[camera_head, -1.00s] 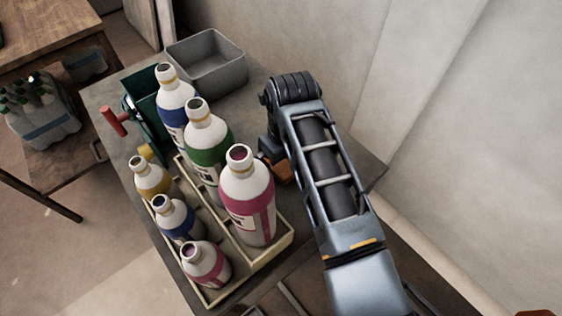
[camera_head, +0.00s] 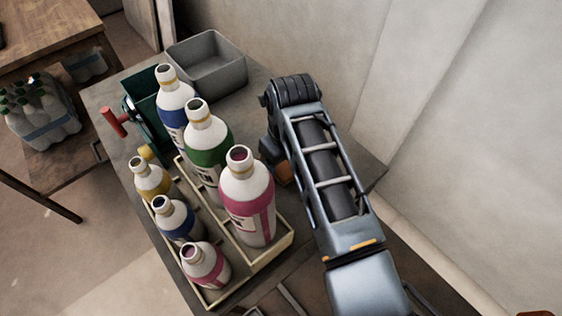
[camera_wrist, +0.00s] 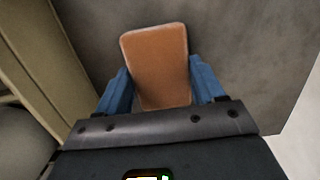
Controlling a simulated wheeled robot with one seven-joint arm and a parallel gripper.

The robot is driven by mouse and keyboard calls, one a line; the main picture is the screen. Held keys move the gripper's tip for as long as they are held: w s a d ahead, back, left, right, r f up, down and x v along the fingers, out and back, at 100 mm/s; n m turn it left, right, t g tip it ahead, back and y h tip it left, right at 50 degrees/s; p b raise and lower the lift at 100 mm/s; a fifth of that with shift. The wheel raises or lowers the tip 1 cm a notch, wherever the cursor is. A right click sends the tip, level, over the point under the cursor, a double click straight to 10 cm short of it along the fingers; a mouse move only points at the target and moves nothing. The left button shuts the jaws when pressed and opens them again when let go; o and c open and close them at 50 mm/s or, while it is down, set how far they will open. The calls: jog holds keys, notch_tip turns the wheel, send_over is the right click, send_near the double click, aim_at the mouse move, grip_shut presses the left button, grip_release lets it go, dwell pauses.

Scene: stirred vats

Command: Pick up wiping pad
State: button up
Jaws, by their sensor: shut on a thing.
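The wiping pad is an orange-brown block with rounded corners. In the wrist view the wiping pad (camera_wrist: 158,62) sits between the two blue fingers of my gripper (camera_wrist: 162,88), which is shut on it. In the head view only a small orange-brown part of the wiping pad (camera_head: 284,173) shows beside the arm, to the right of the bottles. My arm hides the fingers there. I cannot tell whether the pad touches the grey table top (camera_head: 262,100).
A cream crate (camera_head: 268,258) of several bottles stands left of my arm, with a large pink-banded bottle (camera_head: 247,200) nearest. A grey bin (camera_head: 222,82) stands at the back. A pale wall (camera_head: 320,45) rises behind and to the right.

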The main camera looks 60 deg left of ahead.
jog(key=shift+r, duration=0.6)
notch_tip(320, 180, up, 3)
jog(key=shift+f, duration=0.1)
jog(key=s+d+r+p, duration=0.1)
jog(key=s+d+r, duration=0.1)
jog(key=d+r, duration=0.5)
jog(key=d, duration=0.4)
jog(key=shift+d+p, duration=0.25)
jog(key=shift+p, duration=0.1)
